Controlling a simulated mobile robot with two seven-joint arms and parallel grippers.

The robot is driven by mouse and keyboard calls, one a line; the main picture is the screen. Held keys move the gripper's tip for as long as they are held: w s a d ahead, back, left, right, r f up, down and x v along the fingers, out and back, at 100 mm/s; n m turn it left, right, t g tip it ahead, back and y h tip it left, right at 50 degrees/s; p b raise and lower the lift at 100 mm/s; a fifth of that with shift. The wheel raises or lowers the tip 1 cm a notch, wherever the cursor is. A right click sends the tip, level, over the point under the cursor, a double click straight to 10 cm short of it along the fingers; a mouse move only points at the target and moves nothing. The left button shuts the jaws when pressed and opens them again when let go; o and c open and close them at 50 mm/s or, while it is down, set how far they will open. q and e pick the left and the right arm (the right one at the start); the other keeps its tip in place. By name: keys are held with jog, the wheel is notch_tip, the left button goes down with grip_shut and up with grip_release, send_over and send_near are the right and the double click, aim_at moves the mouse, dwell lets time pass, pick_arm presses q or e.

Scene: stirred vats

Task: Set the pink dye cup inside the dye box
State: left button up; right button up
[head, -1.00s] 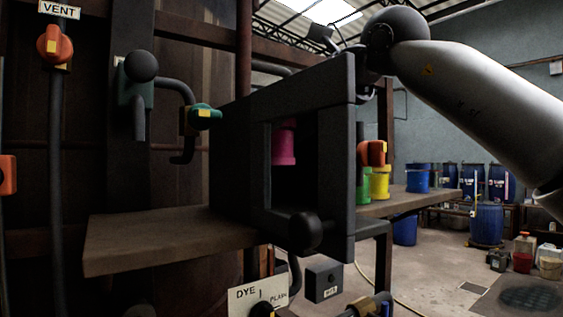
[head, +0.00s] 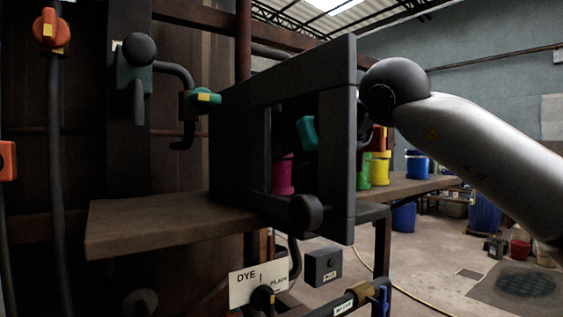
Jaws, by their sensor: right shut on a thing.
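The dye box (head: 337,160) is a dark frame-like box on a brown shelf, with a round knob low on its front. The pink dye cup (head: 283,174) shows upright through the box's opening, low down. I cannot tell whether its base touches the box floor. My right arm comes in from the right, and its wrist passes behind the box's right post. My right gripper (head: 292,150) is mostly hidden by the box frame and is shut on the pink cup. A teal block (head: 307,133) above the cup may be part of it. My left gripper is out of view.
Green (head: 364,170), yellow (head: 380,170) and blue (head: 417,165) cups stand on the shelf (head: 150,223) right of the box. A DYE sign (head: 247,286) and pipes are below. The shelf's left part is clear.

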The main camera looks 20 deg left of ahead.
jog(key=shift+f, duration=0.15)
jog(key=o, duration=1.5)
jog(key=shift+d+r, duration=0.1)
jog(key=shift+r, duration=0.2)
jog(key=b+v, duration=0.2)
jog(key=v, duration=0.9)
jog(key=shift+s+d+r+b, duration=0.15)
jog(key=shift+s+d+b, duration=0.15)
jog(key=shift+b, duration=0.1)
jog(key=shift+a, duration=0.1)
